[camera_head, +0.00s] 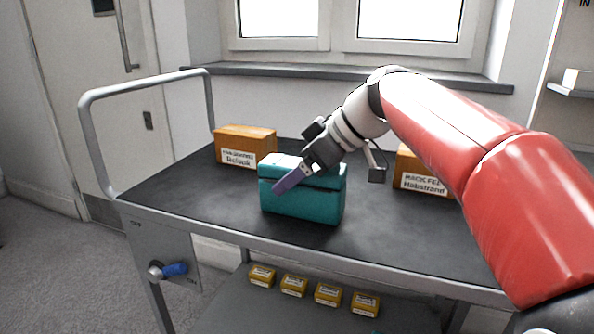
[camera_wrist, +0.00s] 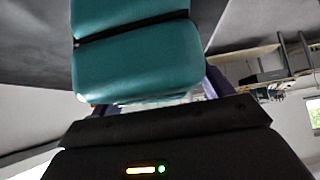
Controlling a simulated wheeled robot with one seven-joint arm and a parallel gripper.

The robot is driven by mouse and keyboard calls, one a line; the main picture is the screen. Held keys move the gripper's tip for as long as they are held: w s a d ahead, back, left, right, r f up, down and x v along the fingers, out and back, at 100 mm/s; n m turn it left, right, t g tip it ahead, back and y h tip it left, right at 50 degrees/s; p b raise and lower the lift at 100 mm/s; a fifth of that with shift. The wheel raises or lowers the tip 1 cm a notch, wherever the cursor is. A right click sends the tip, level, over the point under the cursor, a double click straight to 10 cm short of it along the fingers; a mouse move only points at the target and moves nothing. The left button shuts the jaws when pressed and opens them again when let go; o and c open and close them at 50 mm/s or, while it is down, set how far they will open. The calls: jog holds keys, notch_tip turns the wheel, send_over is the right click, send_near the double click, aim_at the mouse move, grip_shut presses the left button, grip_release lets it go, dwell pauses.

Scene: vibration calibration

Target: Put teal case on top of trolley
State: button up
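The teal case (camera_head: 303,200) is at the front middle of the trolley's dark top (camera_head: 200,190). It looks upright with its base on or very close to the surface. My gripper (camera_head: 291,180) reaches down to the case from the upper right, with one purple finger across its front face. In the wrist view the teal case (camera_wrist: 140,60) fills the upper middle, with a purple finger (camera_wrist: 216,84) along its right edge. The other finger is mostly hidden by the case. I cannot tell whether the fingers press on it.
An orange box (camera_head: 245,147) stands behind the case to the left, and another orange box (camera_head: 422,175) stands to the right. Several small yellow boxes (camera_head: 294,285) sit on the lower shelf. A grey handle rail (camera_head: 88,140) rises at the trolley's left end.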

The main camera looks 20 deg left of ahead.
jog(key=shift+r, duration=0.25)
jog(key=p+v, duration=0.2)
jog(key=v, duration=0.9)
jog(key=shift+d+r, duration=0.1)
jog(key=shift+d, duration=0.05)
jog(key=shift+s+d+r, duration=0.1)
jog(key=shift+d+r, duration=0.05)
jog(key=shift+d, duration=0.05)
